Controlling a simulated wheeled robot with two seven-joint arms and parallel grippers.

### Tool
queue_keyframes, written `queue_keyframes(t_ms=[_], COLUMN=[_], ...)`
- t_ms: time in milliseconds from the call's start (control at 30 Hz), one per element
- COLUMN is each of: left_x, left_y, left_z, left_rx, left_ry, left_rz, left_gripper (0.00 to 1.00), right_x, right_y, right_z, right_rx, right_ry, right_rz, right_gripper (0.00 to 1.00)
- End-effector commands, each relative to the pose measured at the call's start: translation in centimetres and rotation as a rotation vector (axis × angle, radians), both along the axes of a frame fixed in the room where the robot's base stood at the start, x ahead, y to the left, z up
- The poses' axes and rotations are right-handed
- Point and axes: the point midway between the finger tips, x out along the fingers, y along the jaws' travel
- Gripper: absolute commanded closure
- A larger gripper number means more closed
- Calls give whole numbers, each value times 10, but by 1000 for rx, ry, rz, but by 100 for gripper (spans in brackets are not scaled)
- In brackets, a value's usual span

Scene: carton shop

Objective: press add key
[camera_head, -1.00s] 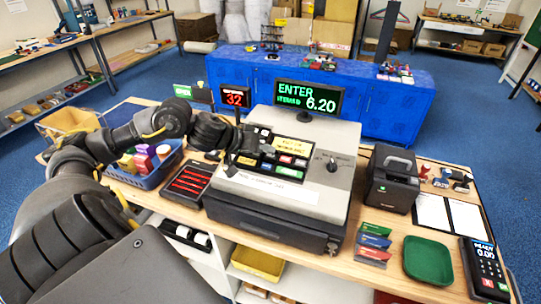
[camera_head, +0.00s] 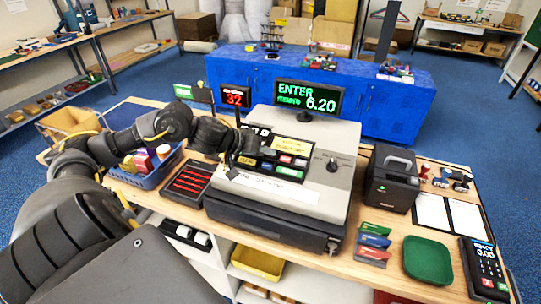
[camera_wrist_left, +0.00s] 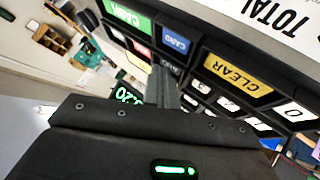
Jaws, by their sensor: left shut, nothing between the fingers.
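The cash register (camera_head: 318,140) stands on the counter, with a sloped panel of coloured keys. My left gripper (camera_head: 232,170) is shut and empty over the left part of this panel, pointing down. In the left wrist view its closed fingers (camera_wrist_left: 162,84) are in front of the keys, between the blue CARD key (camera_wrist_left: 174,41) and the number keys. A yellow CLEAR key (camera_wrist_left: 238,73) and a green key (camera_wrist_left: 128,17) show there too. A dark key beside the fingers is partly hidden; I cannot read an add label or tell contact. My right gripper is out of view.
The customer display (camera_head: 308,98) reads ENTER and 6.20; a small red display (camera_head: 235,96) reads 32. A black printer (camera_head: 391,180) and green tray (camera_head: 428,259) are right.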

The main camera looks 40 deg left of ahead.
Motion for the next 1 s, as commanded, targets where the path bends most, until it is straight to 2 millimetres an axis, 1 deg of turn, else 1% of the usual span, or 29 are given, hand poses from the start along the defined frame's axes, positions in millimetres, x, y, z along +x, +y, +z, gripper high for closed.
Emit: queue_keyframes(t_ms=[700,1000], left_x=[0,0], left_y=[0,0], left_z=[-11,-12], left_rx=[1,1], left_ry=[8,10], left_rz=[-2,-3], left_gripper=[100,100], right_x=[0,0], right_y=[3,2], right_z=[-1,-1], right_rx=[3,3], right_ry=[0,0], right_rz=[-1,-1], right_gripper=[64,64])
